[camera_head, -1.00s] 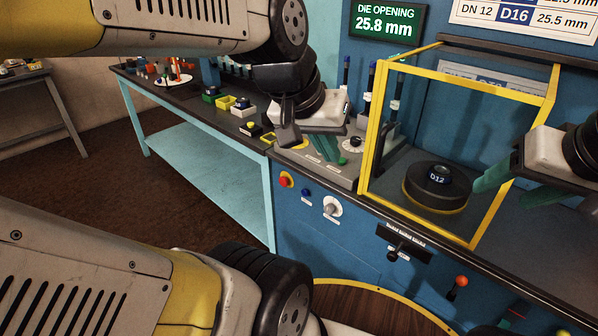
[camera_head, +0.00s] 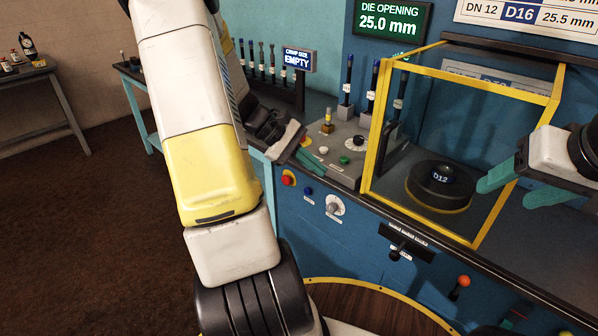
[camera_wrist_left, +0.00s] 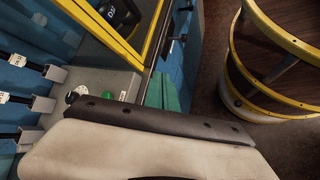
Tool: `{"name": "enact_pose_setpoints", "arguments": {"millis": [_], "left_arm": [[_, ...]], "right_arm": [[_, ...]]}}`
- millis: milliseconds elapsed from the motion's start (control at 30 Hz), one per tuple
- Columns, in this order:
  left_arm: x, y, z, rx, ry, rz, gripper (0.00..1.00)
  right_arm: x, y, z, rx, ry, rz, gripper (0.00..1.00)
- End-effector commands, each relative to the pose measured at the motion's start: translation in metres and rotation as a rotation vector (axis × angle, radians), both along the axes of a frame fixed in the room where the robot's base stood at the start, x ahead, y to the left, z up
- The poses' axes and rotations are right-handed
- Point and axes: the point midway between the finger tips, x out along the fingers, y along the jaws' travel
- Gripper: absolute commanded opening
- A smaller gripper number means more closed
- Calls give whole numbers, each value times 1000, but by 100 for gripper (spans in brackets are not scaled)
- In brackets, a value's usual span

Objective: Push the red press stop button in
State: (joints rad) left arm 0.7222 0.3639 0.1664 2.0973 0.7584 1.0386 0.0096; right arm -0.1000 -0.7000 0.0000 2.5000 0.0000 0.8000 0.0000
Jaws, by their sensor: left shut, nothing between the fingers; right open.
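A yellow patch with a little red (camera_head: 306,141) on the console top is partly hidden by my left gripper. My left gripper (camera_head: 314,163) is shut and empty at the console's front edge, to the right of and above the front-panel red button, apart from it in the picture. In the left wrist view its green fingers (camera_wrist_left: 161,93) show beside the console edge. My right gripper (camera_head: 520,187) is open and empty by the yellow-framed guard.
The yellow-framed guard (camera_head: 466,231) stands around a black D12 die (camera_head: 439,187). A blue button (camera_head: 308,191) and a grey knob (camera_head: 334,206) are right of the front-panel red button. A green button (camera_head: 345,160) is on the console top. A display (camera_head: 389,20) reads 25.0 mm.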

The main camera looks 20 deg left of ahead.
Motion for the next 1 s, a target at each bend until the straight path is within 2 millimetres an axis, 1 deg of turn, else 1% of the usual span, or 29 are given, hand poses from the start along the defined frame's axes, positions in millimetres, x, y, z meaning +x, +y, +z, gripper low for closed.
{"name": "enact_pose_setpoints", "arguments": {"millis": [33, 167, 200, 267, 433, 600, 700, 800, 900, 1000], "left_arm": [[6, 13, -15, -64, 29, 62, 0], [20, 41, -44, -219, 76, 216, 0], [24, 51, -54, -266, 86, 266, 0], [29, 67, -68, -339, 100, 342, 0], [36, 115, -112, -547, 123, 564, 0], [32, 167, -158, -750, 120, 793, 0], [26, 193, -182, -854, 108, 913, 0], [18, 215, -202, -933, 93, 1009, 0], [12, 230, -216, -988, 80, 1074, 0], [8, 237, -223, -1018, 73, 1110, 0]], "right_arm": [[0, 0, 0, 0, 0, 0, 59], [0, 0, 0, 0, 0, 0, 59], [0, 0, 0, 0, 0, 0, 59], [0, 0, 0, 0, 0, 0, 59], [0, 0, 0, 0, 0, 0, 59], [0, 0, 0, 0, 0, 0, 59], [0, 0, 0, 0, 0, 0, 59], [0, 0, 0, 0, 0, 0, 59], [0, 0, 0, 0, 0, 0, 59], [0, 0, 0, 0, 0, 0, 59]]}}
